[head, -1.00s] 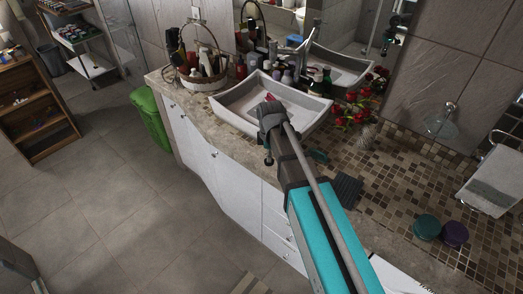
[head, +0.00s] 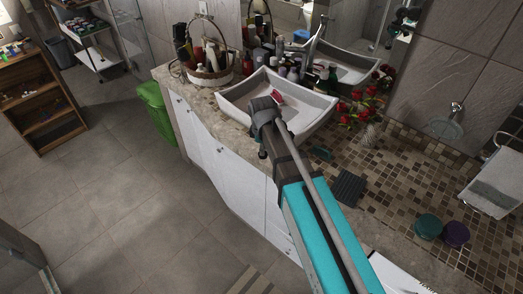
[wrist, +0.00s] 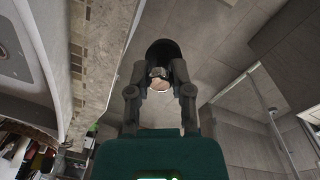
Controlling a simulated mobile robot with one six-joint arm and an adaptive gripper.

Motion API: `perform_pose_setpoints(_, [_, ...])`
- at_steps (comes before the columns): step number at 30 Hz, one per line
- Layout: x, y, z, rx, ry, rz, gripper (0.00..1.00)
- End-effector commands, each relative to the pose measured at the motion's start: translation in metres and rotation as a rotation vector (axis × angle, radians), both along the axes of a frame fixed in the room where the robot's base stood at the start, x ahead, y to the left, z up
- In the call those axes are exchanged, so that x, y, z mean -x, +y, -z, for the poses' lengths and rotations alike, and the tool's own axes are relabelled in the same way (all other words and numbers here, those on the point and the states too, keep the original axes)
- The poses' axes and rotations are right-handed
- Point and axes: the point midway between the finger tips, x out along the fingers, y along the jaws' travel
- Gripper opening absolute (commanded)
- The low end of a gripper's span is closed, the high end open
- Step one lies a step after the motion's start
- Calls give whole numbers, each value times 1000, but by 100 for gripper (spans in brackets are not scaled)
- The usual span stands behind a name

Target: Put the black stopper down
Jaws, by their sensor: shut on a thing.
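My gripper (wrist: 160,76) is shut on the black stopper (wrist: 163,48), which shows as a dark rounded piece beyond the fingertips in the wrist view. In the wrist view the stopper is seen against the grey floor tiles, to the right of the counter edge. In the head view my gripper (head: 263,112) is in front of the near left side of the white basin. The stopper cannot be made out clearly there.
The white basin (head: 313,121) holds a small red item (head: 279,97). A basket (head: 208,75) with bottles stands behind left, red flowers (head: 358,106) to the right. A dark ridged pad (head: 347,188) and two round containers (head: 428,227) sit on the mosaic counter. A green bin (head: 155,112) stands left.

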Motion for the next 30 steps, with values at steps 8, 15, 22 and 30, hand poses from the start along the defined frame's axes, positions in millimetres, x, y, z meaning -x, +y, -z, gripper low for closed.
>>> perform_pose_setpoints(8, [2, 15, -6, -3, -29, 85, 0])
perform_pose_setpoints(15, [2, 15, -6, -3, -29, 86, 0])
perform_pose_setpoints(22, [-8, 15, 0, -3, -30, 87, 0])
perform_pose_setpoints(30, [-49, 16, 19, -3, -30, 87, 0])
